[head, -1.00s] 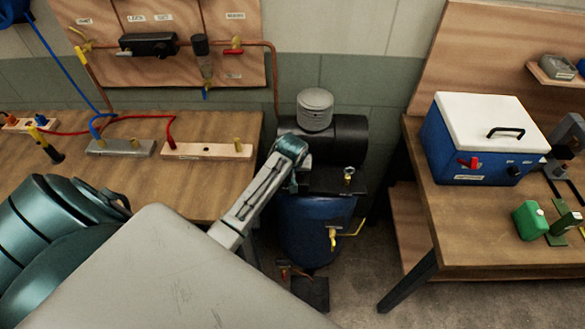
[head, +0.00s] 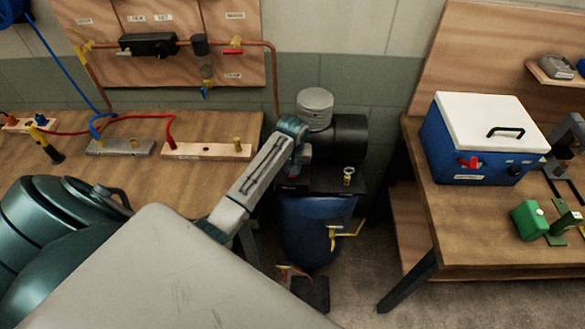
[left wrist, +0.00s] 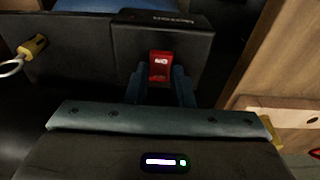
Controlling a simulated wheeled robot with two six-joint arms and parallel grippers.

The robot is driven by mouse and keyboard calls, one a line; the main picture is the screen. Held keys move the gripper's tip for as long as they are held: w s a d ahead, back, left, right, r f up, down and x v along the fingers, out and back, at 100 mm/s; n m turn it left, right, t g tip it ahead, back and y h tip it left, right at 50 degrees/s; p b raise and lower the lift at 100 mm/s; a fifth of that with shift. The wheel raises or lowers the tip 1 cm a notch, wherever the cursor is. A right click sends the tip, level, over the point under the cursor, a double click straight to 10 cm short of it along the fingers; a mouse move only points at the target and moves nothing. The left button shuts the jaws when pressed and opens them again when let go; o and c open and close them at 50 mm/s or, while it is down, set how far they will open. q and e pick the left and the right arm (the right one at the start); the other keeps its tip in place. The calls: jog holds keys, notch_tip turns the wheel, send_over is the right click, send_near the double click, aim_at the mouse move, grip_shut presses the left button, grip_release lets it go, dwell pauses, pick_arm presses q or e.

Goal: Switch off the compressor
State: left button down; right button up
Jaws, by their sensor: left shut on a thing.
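The compressor (head: 312,232) stands on the floor between the two benches, with a blue tank, a black motor and a ribbed grey cylinder on top. In the left wrist view its black switch box (left wrist: 205,42) carries a red switch (left wrist: 161,66) with a white mark. My left gripper (left wrist: 160,84) is shut on the red switch, with one dark finger on each side of it. In the head view my left arm reaches down to the compressor's top and hides the switch. My right gripper is in neither view.
A brass fitting with a ring (head: 348,176) stands on the compressor's top, also seen in the left wrist view (left wrist: 30,50). A yellow valve (head: 334,236) sits on the tank's front. The left bench (head: 200,185) and right bench (head: 440,215) flank it closely.

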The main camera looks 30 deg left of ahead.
pick_arm(q)
jog(key=c, duration=1.2)
grip_release()
jog(key=shift+c, duration=0.2)
jog(key=shift+r, duration=0.1)
jog(key=shift+r, duration=0.35)
notch_tip(320, 180, up, 10)
jog(key=s+b, duration=0.1)
jog(key=b, duration=0.2)
jog(key=shift+d, duration=0.4)
jog(key=shift+s+f, duration=0.1)
